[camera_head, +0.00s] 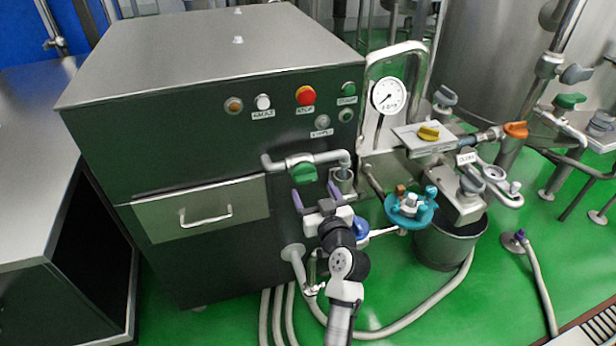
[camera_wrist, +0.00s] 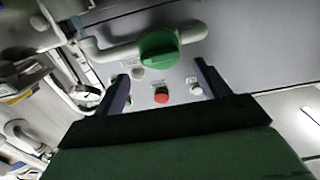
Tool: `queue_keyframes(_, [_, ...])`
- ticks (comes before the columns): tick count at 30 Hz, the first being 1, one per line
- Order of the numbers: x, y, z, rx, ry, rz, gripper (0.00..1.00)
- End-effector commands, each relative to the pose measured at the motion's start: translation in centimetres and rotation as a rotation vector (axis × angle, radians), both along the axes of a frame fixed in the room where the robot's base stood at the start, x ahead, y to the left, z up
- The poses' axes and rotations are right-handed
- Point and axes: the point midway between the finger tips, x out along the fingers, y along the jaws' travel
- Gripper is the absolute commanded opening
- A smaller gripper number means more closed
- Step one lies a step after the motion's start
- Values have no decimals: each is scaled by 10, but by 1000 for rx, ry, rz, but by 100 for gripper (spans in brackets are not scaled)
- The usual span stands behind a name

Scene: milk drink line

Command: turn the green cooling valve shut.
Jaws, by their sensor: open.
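A green valve knob (camera_head: 304,172) sits on a short pale pipe across the front of the dark machine. In the wrist view the green knob (camera_wrist: 158,46) shows large, just beyond the fingertips and between their lines. I read it as the cooling valve, but no label on it can be read. My gripper (camera_head: 317,195) is just below the knob, its two purple fingers apart and pointing up at it. In the wrist view my gripper (camera_wrist: 161,80) is open and empty. The fingers look apart from the knob; contact cannot be seen.
The dark machine (camera_head: 170,135) has a red stop button (camera_head: 305,95) and a steel drawer (camera_head: 200,211). A teal handwheel (camera_head: 411,209), a blue wheel (camera_head: 361,229) and a steel bucket (camera_head: 447,246) stand to the right. A second green knob (camera_head: 570,100) is far right. Hoses cross the floor.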

Motion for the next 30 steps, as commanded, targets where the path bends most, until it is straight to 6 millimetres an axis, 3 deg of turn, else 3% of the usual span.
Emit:
queue_keyframes(3, [22,8,3,0,-1,2,74])
queue_keyframes(9, [42,14,1,0,0,0,74])
queue_keyframes(20, [47,15,0,-1,-1,0,74])
queue_keyframes(30, [46,15,0,0,-1,0,34])
